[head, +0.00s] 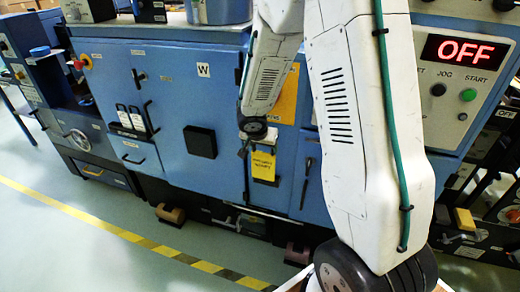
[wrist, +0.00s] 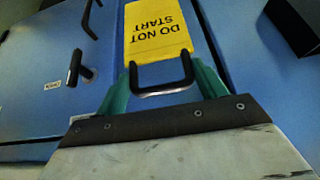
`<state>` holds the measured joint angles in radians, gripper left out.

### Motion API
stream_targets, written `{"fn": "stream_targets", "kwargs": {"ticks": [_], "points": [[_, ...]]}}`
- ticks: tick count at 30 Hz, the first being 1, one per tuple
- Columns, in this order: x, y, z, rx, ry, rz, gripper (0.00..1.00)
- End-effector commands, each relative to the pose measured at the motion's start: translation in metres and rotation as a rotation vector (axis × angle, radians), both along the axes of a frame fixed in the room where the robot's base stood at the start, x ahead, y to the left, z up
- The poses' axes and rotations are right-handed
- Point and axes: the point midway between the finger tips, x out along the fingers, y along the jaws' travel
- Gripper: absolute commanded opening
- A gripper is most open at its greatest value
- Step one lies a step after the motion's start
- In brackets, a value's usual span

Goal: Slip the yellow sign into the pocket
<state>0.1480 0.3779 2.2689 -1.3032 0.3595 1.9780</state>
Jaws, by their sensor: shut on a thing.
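The yellow sign (head: 263,166) hangs upright below my gripper (head: 257,146), in front of the blue machine. In the wrist view the sign (wrist: 157,28) shows upside down with the words "DO NOT START". Its dark loop handle (wrist: 160,89) lies between the green fingers of my gripper (wrist: 163,80), which is shut on it. I cannot clearly make out the pocket in either view, and my arm covers part of the machine front.
The blue machine (head: 108,68) has protruding handles and a black box (head: 200,141) left of the sign. A control panel (head: 459,70) reading OFF is at right. Brown blocks (head: 171,214) stand low in front. The floor beyond the yellow-black tape (head: 84,216) is clear.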

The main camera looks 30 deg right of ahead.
Motion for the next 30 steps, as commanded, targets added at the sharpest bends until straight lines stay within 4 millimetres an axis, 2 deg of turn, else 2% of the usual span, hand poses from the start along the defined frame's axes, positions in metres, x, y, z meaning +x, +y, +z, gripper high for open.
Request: {"fn": "stream_targets", "kwargs": {"ticks": [20, 30], "points": [[0.033, -0.043, -0.006, 0.0, 0.0, -0.001, 0.18], [0.033, -0.043, -0.033, -0.001, 0.002, 0.002, 0.18]]}}
